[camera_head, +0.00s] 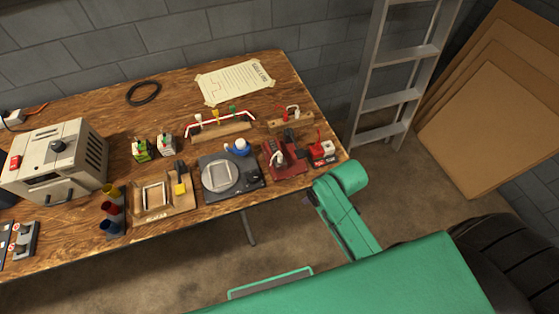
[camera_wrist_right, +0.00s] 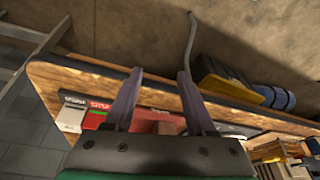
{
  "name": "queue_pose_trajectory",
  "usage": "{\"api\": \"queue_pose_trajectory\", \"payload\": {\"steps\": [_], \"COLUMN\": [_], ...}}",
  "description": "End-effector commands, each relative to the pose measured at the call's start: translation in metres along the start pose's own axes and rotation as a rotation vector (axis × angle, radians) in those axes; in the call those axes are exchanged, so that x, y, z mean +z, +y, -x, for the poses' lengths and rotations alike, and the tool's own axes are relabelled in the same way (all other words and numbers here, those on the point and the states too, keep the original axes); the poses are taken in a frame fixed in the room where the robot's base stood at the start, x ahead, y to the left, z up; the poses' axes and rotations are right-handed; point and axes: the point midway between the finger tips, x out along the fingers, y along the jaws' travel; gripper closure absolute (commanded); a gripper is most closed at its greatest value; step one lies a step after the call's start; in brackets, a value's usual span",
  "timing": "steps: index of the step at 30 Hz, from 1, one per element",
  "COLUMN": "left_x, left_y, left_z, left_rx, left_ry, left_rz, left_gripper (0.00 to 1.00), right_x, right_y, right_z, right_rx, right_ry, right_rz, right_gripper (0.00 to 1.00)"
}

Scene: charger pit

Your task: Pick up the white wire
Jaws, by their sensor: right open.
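A small wooden stand (camera_head: 290,122) at the table's right rear holds a short white wire (camera_head: 293,107) beside a red piece. A longer red and white wire (camera_head: 222,120) lies bent along another wooden stand to its left. My right gripper (camera_head: 313,198) is at the table's front right edge, in front of these stands and apart from them. In the right wrist view, its two grey fingers (camera_wrist_right: 160,76) are spread with nothing held, over the table edge. I cannot make out the white wire in that view. My left gripper is not in view.
A red device (camera_head: 284,160) and a red and white box (camera_head: 321,150) stand near the right corner. A round plate on a dark base (camera_head: 218,176), a wooden tray (camera_head: 160,213) and a beige machine (camera_head: 58,162) fill the front and left. A ladder (camera_head: 385,100) stands right.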

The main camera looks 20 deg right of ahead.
Motion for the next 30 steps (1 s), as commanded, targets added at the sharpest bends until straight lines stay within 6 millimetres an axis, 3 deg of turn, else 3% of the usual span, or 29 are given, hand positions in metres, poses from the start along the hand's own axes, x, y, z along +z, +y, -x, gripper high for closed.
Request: {"api": "queue_pose_trajectory", "payload": {"steps": [1, 3, 10, 14, 18, 24, 26, 30], "left_x": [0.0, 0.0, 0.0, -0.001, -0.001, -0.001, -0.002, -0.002], "left_y": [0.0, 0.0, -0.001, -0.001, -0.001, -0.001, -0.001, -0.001], "left_z": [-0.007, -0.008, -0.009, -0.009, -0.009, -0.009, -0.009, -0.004], "left_rx": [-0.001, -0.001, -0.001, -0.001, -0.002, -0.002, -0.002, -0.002], "left_ry": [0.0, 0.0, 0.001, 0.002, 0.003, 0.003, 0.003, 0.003], "left_rz": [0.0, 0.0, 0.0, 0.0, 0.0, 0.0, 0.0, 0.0], "left_gripper": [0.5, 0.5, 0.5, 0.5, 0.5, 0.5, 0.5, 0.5], "right_x": [-0.029, -0.057, -0.12, -0.15, -0.181, -0.2, -0.199, -0.19], "right_y": [-0.011, -0.029, -0.071, -0.078, -0.06, -0.028, -0.025, -0.025], "right_z": [0.019, 0.037, 0.069, 0.085, 0.112, 0.146, 0.145, 0.12], "right_rx": [-0.032, -0.084, -0.185, -0.206, -0.206, -0.225, -0.232, -0.237], "right_ry": [0.041, 0.062, 0.07, 0.021, -0.108, -0.248, -0.258, -0.26], "right_rz": [0.089, 0.229, 0.702, 1.009, 1.351, 1.572, 1.584, 1.586], "right_gripper": [0.44, 0.44, 0.44, 0.44, 0.44, 0.44, 0.44, 0.44]}}
